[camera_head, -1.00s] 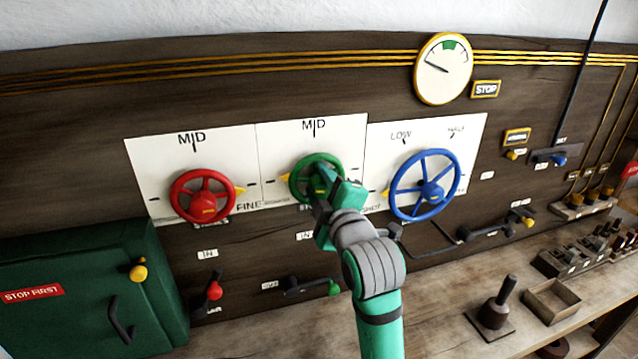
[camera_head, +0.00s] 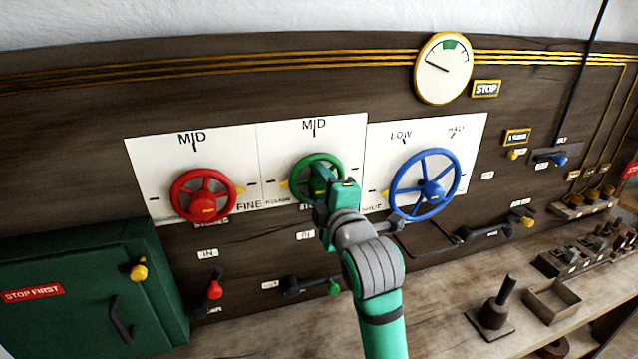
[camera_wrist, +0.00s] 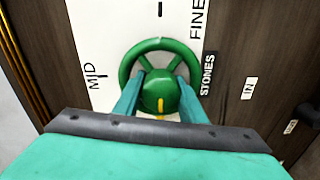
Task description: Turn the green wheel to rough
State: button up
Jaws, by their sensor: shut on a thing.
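The green wheel (camera_head: 301,188) is on a white plate (camera_head: 350,135) marked MID at the top, between a red and a blue wheel. Its yellow pointer (camera_head: 284,185) is at the wheel's left side. In the wrist view the fingers (camera_wrist: 160,96) are shut around the hub of the green wheel (camera_wrist: 131,62), one on each side. FINE and STONES show beside the wheel there.
The red wheel (camera_head: 178,189) is on the left, and the blue wheel (camera_head: 452,180) is close on the right. Levers with red (camera_head: 214,290) and green (camera_head: 334,287) knobs stick out below. A green cabinet (camera_head: 70,260) stands lower left; the bench (camera_head: 440,320) runs lower right.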

jog(key=o, duration=1.1)
jog(key=shift+c, duration=0.2)
jog(key=shift+s, duration=0.1)
jog(key=v, duration=1)
jog(key=shift+s, duration=0.3)
